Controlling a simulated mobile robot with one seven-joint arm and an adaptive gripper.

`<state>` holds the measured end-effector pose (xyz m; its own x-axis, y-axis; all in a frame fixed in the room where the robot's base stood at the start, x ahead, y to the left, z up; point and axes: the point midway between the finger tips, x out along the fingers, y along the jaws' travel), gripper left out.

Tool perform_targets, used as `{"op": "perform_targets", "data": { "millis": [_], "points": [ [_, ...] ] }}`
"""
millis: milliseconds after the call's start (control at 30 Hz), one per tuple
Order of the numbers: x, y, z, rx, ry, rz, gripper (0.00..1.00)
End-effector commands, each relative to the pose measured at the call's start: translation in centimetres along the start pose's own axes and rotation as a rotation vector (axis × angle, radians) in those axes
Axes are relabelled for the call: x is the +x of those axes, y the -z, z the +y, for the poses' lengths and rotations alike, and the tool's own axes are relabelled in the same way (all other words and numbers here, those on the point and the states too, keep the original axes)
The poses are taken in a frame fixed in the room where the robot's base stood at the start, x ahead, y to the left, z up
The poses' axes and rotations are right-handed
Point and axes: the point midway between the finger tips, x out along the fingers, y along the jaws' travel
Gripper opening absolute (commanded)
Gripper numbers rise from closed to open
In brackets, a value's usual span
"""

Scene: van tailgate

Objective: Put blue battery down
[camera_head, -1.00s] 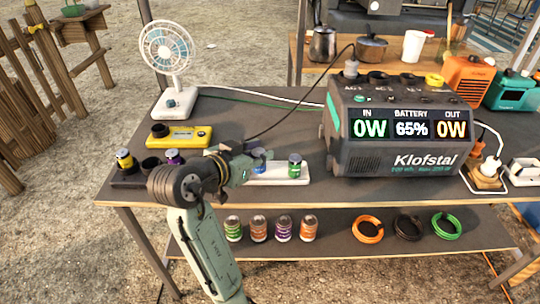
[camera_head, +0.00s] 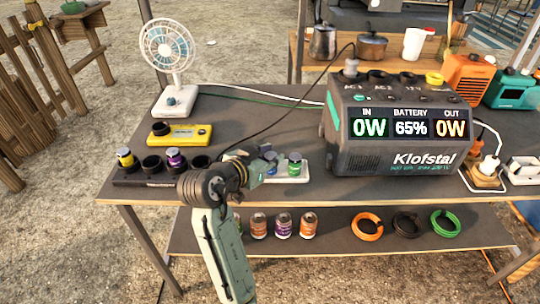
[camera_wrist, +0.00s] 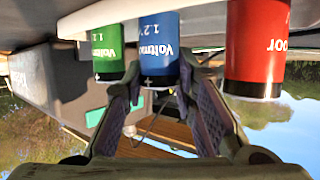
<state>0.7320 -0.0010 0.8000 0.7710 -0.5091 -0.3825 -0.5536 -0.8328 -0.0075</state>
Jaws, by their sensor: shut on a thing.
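My gripper (camera_head: 256,165) is shut on the blue battery (camera_head: 271,160) at the white tray (camera_head: 300,178) on the table. In the wrist view, which is upside down, the blue battery (camera_wrist: 158,45) stands between my fingers (camera_wrist: 160,88). It looks upright at the white tray (camera_wrist: 105,16); whether it touches the tray is unclear. A green battery (camera_head: 295,163) stands on the tray to its right; it also shows in the wrist view (camera_wrist: 108,48). A red battery (camera_wrist: 258,45) stands on the other side, apart from my fingers; my arm hides it in the head view.
A black holder (camera_head: 150,181) with yellow and purple batteries lies left of my arm. A yellow charger (camera_head: 190,135) and fan (camera_head: 168,60) stand behind. The Klofstal power station (camera_head: 395,125) stands close on the right.

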Motion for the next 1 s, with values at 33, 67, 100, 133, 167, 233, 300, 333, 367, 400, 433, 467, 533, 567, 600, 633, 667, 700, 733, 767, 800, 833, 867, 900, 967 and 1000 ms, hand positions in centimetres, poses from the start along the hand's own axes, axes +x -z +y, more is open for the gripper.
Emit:
{"op": "perform_targets", "data": {
  "millis": [33, 67, 100, 133, 167, 233, 300, 333, 367, 400, 433, 467, 533, 567, 600, 633, 667, 700, 733, 767, 800, 833, 867, 900, 967, 1000],
  "points": [
    [0.0, -0.1, 0.0, 0.0, 0.0, 0.0, 0.27],
    [0.0, 0.0, 0.0, 0.0, 0.0, 0.0, 0.29],
    [0.0, 0.0, 0.0, 0.0, 0.0, 0.0, 0.32],
    [0.0, 0.0, 0.0, 0.0, 0.0, 0.0, 0.34],
    [0.0, 0.0, 0.0, 0.0, 0.0, 0.0, 0.34],
    [0.0, 0.0, 0.0, 0.0, 0.0, 0.0, 0.34],
    [0.0, 0.0, 0.0, 0.0, 0.0, 0.0, 0.34],
    [0.0, 0.0, 0.0, 0.0, 0.0, 0.0, 0.34],
    [0.0, 0.0, 0.0, 0.0, 0.0, 0.0, 0.34],
    [0.0, 0.0, 0.0, 0.0, 0.0, 0.0, 0.34],
    [-0.1, 0.1, 0.0, 0.0, 0.0, 0.0, 0.34],
    [-0.1, 0.3, 0.0, 0.0, 0.0, 0.0, 0.34],
    [-0.6, 0.4, -0.1, -0.001, 0.002, 0.001, 0.34],
    [-0.9, 0.3, -0.1, 0.0, 0.003, 0.002, 0.34],
    [-1.5, 0.3, -0.2, 0.0, 0.004, 0.002, 0.34],
    [-2.1, 0.3, -0.2, 0.0, 0.005, 0.002, 0.34],
    [-2.7, 0.3, -0.2, 0.001, 0.006, 0.003, 0.34],
    [-3.5, 0.3, -0.1, 0.002, 0.006, 0.002, 0.34],
    [-4.2, 0.3, -0.2, 0.001, 0.006, 0.003, 0.34],
    [-4.9, 0.4, -0.2, 0.001, 0.008, 0.004, 0.34],
    [-5.8, 0.3, -0.2, 0.001, 0.006, 0.003, 0.34],
    [-6.5, 0.3, -0.2, 0.002, 0.008, 0.002, 0.34],
    [-7.2, 0.3, -0.2, 0.002, 0.006, 0.003, 0.34],
    [-8.0, 0.4, -0.2, 0.0, 0.006, 0.002, 0.34],
    [-9.1, 0.4, -0.2, 0.002, 0.006, 0.002, 0.34],
    [-9.8, 0.4, -0.1, 0.002, 0.006, 0.002, 0.34]
  ]
}}
